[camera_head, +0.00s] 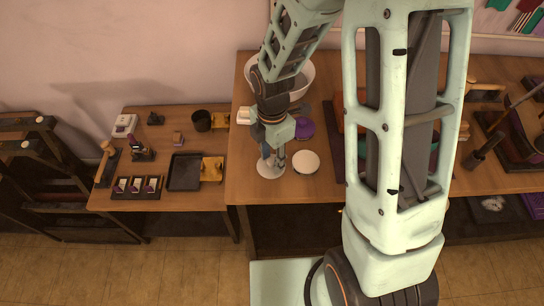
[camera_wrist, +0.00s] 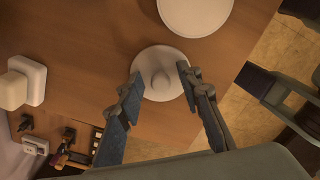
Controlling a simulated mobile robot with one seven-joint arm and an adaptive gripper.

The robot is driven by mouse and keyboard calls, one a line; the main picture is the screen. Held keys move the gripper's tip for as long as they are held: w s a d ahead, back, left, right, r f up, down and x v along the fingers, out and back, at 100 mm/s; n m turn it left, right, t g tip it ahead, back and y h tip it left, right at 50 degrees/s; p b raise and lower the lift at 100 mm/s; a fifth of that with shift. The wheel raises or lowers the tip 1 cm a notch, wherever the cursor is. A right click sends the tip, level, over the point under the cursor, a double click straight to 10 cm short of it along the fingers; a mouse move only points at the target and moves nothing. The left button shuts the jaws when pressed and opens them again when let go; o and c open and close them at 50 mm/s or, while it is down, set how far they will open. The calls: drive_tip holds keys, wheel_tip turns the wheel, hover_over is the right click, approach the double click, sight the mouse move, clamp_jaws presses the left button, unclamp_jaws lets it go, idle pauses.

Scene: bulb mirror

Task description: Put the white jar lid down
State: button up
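The white jar lid (camera_head: 268,173) is a round disc near the front left edge of the larger table. In the wrist view the lid (camera_wrist: 160,62) shows its round knob in the middle and appears to lie flat on the wood. My gripper (camera_head: 274,158) is directly over it, pointing down. In the wrist view my gripper's fingers (camera_wrist: 158,84) are spread, one on each side of the knob, with visible gaps to it. The fingertips overlap the lid's disc; whether they touch it is unclear.
A second white round piece (camera_head: 306,162) lies just right of the lid. A purple round object (camera_head: 305,128) and a large white bowl (camera_head: 302,78) are behind. A lower side table (camera_head: 150,200) with a black tray (camera_head: 184,172) stands left. The front edge is close.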

sight(272, 159)
wheel_tip(272, 159, up, 12)
drive_tip(key=p, duration=0.1)
drive_tip(key=shift+r, duration=0.2)
idle(0.4)
idle(0.4)
